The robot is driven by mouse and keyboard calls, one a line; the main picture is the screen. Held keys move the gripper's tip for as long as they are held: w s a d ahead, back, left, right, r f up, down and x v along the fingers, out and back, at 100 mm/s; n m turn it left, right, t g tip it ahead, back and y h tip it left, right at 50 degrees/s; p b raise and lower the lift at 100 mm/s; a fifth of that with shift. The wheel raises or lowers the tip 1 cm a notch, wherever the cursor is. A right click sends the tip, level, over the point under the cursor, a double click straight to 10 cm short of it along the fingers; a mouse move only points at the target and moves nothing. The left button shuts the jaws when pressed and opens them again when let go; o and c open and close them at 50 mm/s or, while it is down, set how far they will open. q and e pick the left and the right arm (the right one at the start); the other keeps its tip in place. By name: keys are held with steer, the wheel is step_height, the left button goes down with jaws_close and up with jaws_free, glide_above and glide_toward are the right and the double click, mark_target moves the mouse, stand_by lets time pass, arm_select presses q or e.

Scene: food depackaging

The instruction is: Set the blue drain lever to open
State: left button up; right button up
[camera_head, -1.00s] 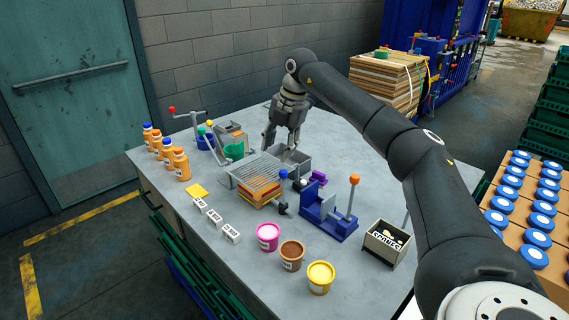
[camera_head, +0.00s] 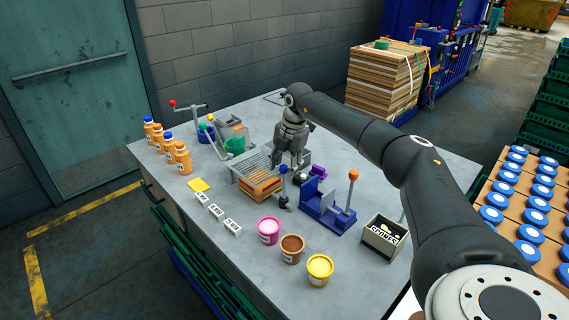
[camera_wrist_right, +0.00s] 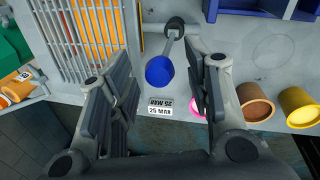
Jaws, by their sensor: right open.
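The blue drain lever (camera_head: 283,169) stands at the right front corner of the wire rack, its blue ball at the top of a short rod and its dark pivot on the table. In the right wrist view its blue ball (camera_wrist_right: 159,70) shows between my fingers, with the grey rod running up to a dark pivot. My right gripper (camera_head: 289,160) is open and points down just behind the lever. Its fingers (camera_wrist_right: 155,72) frame the ball without visibly touching it; the depth between them is hard to tell. My left gripper is out of view.
The wire rack (camera_head: 256,158) with orange slats is left of the lever. Pink (camera_head: 269,231), brown (camera_head: 292,249) and yellow (camera_head: 320,270) tubs stand in front.

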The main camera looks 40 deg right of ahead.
steer(key=shift+c, duration=0.8)
jaws_close()
